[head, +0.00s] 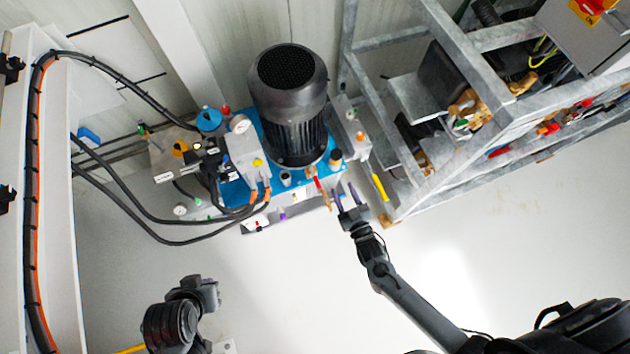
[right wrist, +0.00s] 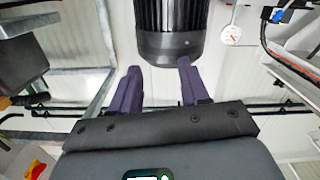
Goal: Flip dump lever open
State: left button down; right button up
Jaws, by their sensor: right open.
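A hydraulic unit with a blue top plate (head: 238,192) stands below the upper middle of the head view. At its front edge is a small red-handled lever (head: 317,184) on a brass-coloured fitting; no label shows that it is the dump lever. My right gripper (head: 346,190) is open and empty, just right of this lever and apart from it. In the right wrist view its two purple fingers (right wrist: 158,74) are spread, with nothing between them. No lever can be made out there. My left gripper (head: 205,287) is low in the head view, away from the unit; its jaws are unclear.
A black motor (head: 290,105) stands on the unit; it also shows in the right wrist view (right wrist: 170,30). A yellow handle (head: 379,187) is right of my right gripper. A grey metal frame (head: 480,75) stands at right. Black hoses (head: 130,210) loop at left. The floor in front is clear.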

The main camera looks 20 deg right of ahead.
notch_tip(320, 180, down, 19)
jog(key=a+b, duration=0.2)
jog(key=b, duration=1.9)
send_near(315, 178)
jog(key=shift+n+y, duration=0.3)
jog(key=shift+n, duration=0.1)
jog(key=w+b, duration=0.1)
jog(key=w, duration=0.1)
jog(key=w+b, duration=0.2)
jog(key=w, duration=0.1)
jog(key=w+f+b, duration=0.1)
jog(key=w, duration=0.2)
jog(key=shift+s, duration=0.1)
grip_shut()
